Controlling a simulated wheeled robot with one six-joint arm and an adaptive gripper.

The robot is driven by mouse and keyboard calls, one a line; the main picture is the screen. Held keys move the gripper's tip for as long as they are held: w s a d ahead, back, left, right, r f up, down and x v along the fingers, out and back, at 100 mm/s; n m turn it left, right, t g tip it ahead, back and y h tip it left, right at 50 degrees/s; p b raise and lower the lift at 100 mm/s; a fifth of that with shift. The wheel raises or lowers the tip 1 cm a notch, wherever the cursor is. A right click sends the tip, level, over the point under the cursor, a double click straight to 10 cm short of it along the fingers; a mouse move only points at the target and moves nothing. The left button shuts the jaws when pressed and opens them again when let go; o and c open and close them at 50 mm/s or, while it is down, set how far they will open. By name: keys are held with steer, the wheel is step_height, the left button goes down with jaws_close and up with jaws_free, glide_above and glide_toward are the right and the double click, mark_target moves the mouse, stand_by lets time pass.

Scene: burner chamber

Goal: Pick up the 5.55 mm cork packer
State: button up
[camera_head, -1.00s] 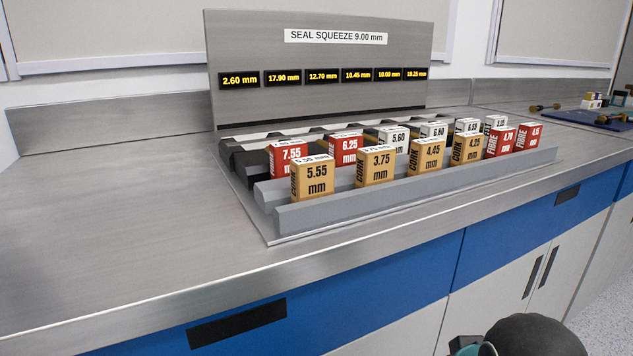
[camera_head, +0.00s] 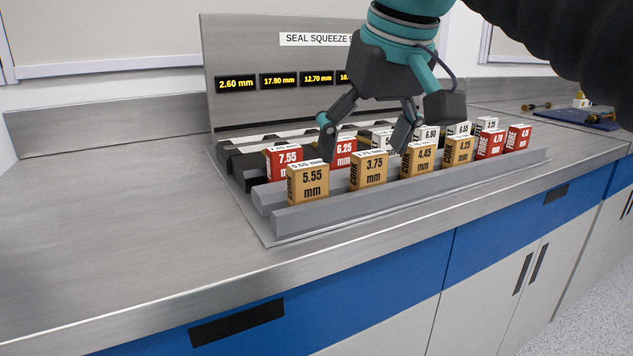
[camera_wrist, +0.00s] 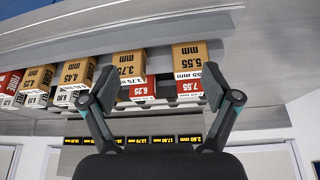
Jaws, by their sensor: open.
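The 5.55 mm cork packer (camera_head: 308,186) is a tan block with dark print. It stands upright at the left end of the front row in the grey rack (camera_head: 350,203). In the wrist view the cork packer (camera_wrist: 190,56) shows upside down, right of centre. My gripper (camera_head: 366,138) is open and empty, above the rack and to the right of the 5.55 block. In the wrist view my gripper (camera_wrist: 158,86) has its fingers spread wide, with the 5.55 and 3.75 blocks beyond the tips. No finger visibly touches the 5.55 block.
The 3.75 mm cork block (camera_head: 368,171) stands right of the 5.55 one. The red 7.55 mm block (camera_head: 284,160) stands close behind it. More cork, red and white blocks fill the rack. An upright display panel (camera_head: 240,55) is behind. The counter (camera_head: 110,210) at left is clear.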

steer(key=n, duration=0.2)
glide_toward(309, 164)
steer(key=b+x, duration=0.2)
steer(key=x, duration=0.8)
steer(key=shift+f, duration=0.25)
steer(key=c, duration=1.3)
steer(key=shift+o, duration=0.2)
steer(key=shift+r, duration=0.1)
